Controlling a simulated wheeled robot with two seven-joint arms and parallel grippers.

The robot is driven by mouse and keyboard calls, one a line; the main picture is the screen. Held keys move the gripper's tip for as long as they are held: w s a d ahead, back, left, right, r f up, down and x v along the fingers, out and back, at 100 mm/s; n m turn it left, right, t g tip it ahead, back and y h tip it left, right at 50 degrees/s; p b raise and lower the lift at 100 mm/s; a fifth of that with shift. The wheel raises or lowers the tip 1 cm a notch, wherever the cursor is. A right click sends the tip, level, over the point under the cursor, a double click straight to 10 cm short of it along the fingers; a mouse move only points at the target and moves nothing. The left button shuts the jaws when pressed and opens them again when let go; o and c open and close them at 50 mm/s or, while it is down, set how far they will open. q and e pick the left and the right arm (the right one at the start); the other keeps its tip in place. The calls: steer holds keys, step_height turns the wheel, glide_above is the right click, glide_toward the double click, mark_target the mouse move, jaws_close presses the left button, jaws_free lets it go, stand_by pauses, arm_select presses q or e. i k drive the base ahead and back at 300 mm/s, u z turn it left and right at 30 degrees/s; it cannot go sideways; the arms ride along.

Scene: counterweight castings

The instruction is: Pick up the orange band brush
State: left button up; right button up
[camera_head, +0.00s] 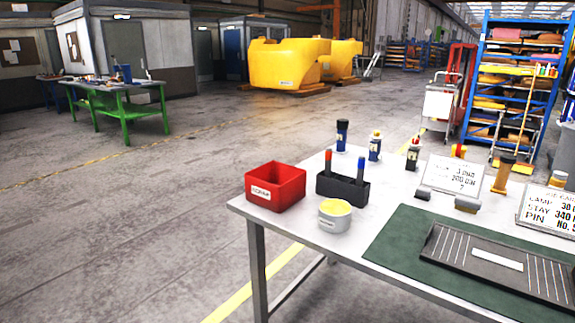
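I cannot pick out the orange band brush for certain. An upright item with a dark brown top and an orange-tan lower part (503,175) stands on the white table (300,222) behind the sign cards. An item with a red and yellow top (458,151) is partly hidden behind the left card. A tan-topped item (557,180) is partly hidden behind the right card. Neither of my grippers is in view.
On the table are a red bin (275,187), a black holder (342,189) with red and blue markers, a tin (335,216), small bottles (375,146), sign cards (452,176), a green mat (400,250) and a black tray (495,262). Floor left is open.

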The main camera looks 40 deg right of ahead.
mark_target(329, 153)
steer(key=z, duration=0.15)
steer(key=i, duration=0.9)
steer(key=z, duration=0.65)
